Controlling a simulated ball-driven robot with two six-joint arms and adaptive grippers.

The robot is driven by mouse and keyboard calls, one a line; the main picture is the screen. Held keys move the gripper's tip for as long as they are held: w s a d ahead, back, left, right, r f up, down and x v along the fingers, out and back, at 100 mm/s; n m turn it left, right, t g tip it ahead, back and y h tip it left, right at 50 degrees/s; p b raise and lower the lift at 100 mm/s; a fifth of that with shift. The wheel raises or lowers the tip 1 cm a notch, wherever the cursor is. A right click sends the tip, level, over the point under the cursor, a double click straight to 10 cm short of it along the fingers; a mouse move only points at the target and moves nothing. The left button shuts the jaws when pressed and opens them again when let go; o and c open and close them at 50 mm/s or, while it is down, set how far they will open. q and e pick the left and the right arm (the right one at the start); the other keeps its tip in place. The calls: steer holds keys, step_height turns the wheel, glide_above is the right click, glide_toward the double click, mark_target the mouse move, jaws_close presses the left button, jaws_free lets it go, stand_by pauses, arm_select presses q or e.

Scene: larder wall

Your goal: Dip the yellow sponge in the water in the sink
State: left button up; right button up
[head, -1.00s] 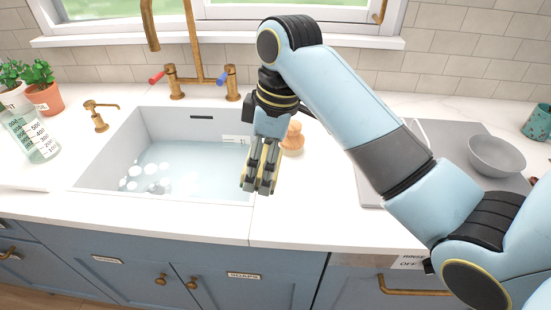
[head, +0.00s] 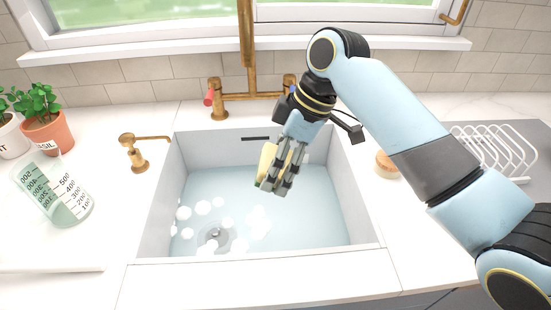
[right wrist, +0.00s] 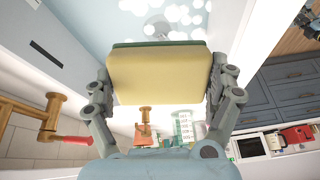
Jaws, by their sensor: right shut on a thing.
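The yellow sponge (head: 266,164) with a green layer is held in my right gripper (head: 277,178), over the right half of the sink (head: 367,215). In the right wrist view the sponge (right wrist: 160,72) sits between both fingers, which are shut on it. Shallow bluish water (head: 310,215) with white suds fills the sink bottom. The head view does not show clearly whether the sponge touches the water; in the right wrist view the water (right wrist: 100,20) and suds lie beyond it.
A brass faucet (head: 247,95) with red and blue handles stands behind the sink. A brass soap dispenser (head: 138,155) and a measuring jug (head: 62,195) are at the left. A wooden-topped brush (head: 387,163) and a white dish rack (head: 495,150) are at the right.

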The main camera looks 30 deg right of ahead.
steer(key=shift+d+f, duration=0.1)
steer(key=shift+f, duration=0.15)
steer(key=shift+w+f, duration=0.1)
steer(key=shift+s+d+f+y+b, duration=0.2)
steer(key=shift+s+y+b, duration=0.1)
steer(key=shift+b, duration=0.15)
arm_select(q)
step_height(320, 180, down, 14)
steer(key=s+b, duration=0.1)
steer(key=b, duration=1.1)
steer(key=shift+b, duration=0.35)
arm_select(e)
step_height(320, 180, down, 20)
steer(key=shift+w+a, duration=0.15)
arm_select(q)
steer(key=shift+s+r, duration=0.1)
arm_select(e)
step_height(320, 180, up, 20)
steer(key=p, duration=2.1)
steer(key=shift+r, duration=0.15)
arm_select(q)
step_height(320, 180, up, 21)
steer(key=w, duration=0.1)
